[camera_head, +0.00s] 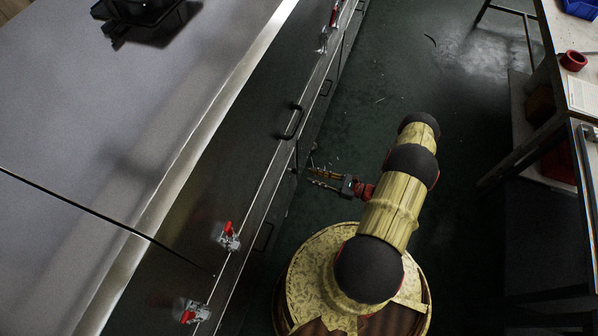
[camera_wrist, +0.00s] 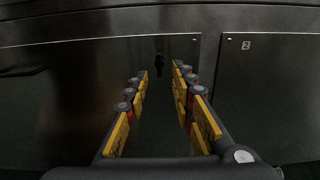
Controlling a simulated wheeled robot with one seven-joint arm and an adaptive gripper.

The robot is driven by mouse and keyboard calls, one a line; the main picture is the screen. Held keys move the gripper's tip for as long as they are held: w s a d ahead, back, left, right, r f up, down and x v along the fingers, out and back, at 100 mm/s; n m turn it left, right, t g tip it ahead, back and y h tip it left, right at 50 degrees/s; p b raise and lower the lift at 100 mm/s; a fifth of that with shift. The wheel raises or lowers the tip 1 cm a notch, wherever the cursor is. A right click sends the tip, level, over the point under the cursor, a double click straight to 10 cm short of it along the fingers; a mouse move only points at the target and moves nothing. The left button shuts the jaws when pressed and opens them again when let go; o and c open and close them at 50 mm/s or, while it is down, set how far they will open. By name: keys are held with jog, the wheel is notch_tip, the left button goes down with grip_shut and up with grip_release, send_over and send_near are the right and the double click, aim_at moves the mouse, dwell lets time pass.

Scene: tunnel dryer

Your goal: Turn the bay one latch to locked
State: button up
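In the wrist view, a small dark upright latch or knob (camera_wrist: 158,64) sits near the top of a dark metal panel. It lies beyond and between my fingertips, and its locked or unlocked position is too dark to tell. I see no "1" label on this panel; the panel to its right bears a "2" label (camera_wrist: 246,45). My gripper (camera_wrist: 161,73) is open with nothing between its yellow-padded fingers. In the head view my gripper (camera_head: 310,176) points left at the dryer's side, a little short of it. The small latch cannot be made out in the head view.
Red-handled clamps (camera_head: 229,235) line the dryer's top edge, with another at the near end (camera_head: 192,312). A black bar handle (camera_head: 293,121) is on the dryer edge. A dark handle (camera_wrist: 22,71) shows at left. A workbench (camera_head: 570,45) stands right; green floor lies between.

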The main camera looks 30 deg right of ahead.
jog(key=b+x, duration=0.1)
jog(key=x, duration=0.6)
jog(key=shift+c, duration=0.5)
jog(key=shift+s, duration=0.1)
grip_shut()
